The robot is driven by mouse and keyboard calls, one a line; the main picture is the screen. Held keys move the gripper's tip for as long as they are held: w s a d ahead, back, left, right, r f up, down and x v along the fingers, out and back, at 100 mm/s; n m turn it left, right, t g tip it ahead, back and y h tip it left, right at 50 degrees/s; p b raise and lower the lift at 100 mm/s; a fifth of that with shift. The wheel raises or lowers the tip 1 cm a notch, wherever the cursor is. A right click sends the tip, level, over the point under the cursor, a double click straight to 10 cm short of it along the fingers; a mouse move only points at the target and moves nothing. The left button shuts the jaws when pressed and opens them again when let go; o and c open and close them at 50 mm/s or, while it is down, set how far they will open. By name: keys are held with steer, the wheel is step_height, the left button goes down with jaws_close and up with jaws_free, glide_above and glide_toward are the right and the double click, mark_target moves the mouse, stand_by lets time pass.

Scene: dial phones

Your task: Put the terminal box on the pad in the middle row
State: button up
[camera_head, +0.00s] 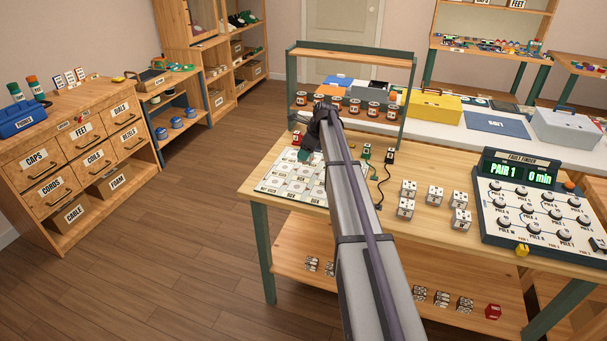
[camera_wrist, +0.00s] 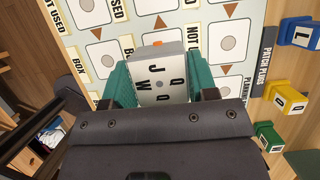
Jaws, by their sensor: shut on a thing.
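My gripper (camera_wrist: 161,72) has teal fingers and is shut on a white terminal box (camera_wrist: 160,82) with a grey side, an orange spot and black letters on its face. The box is over the pale board in the wrist view (camera_wrist: 194,14). In the head view, my gripper (camera_head: 312,150) is over the far part of the board (camera_head: 268,184) at the table's left end; my arm hides part of the board. White pads with grey discs, such as a left pad (camera_wrist: 100,57) and a right pad (camera_wrist: 228,43), show around the box. I cannot tell if the box touches the board.
Several white terminal boxes (camera_head: 408,190) stand mid-table. The fault finder panel (camera_head: 540,212) is at the right. Blue (camera_wrist: 299,32), yellow (camera_wrist: 287,99) and green (camera_wrist: 267,136) plugs lie beside the board. A rack with several round jars (camera_head: 354,106) stands behind.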

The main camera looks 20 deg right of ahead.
mark_target(306, 172)
step_height(306, 172, down, 6)
steer(key=b, duration=0.4)
steer(key=shift+r, duration=0.5)
steer(key=shift+f, duration=0.25)
steer(key=o, duration=0.9)
steer(key=shift+o, duration=0.2)
steer(key=shift+r, duration=0.1)
steer(key=p+v, duration=1.1)
steer(key=v, duration=0.1)
steer(key=shift+r+p, duration=0.2)
steer(key=shift+p, duration=0.15)
steer(key=shift+w+a, duration=0.1)
steer(key=shift+a, duration=0.05)
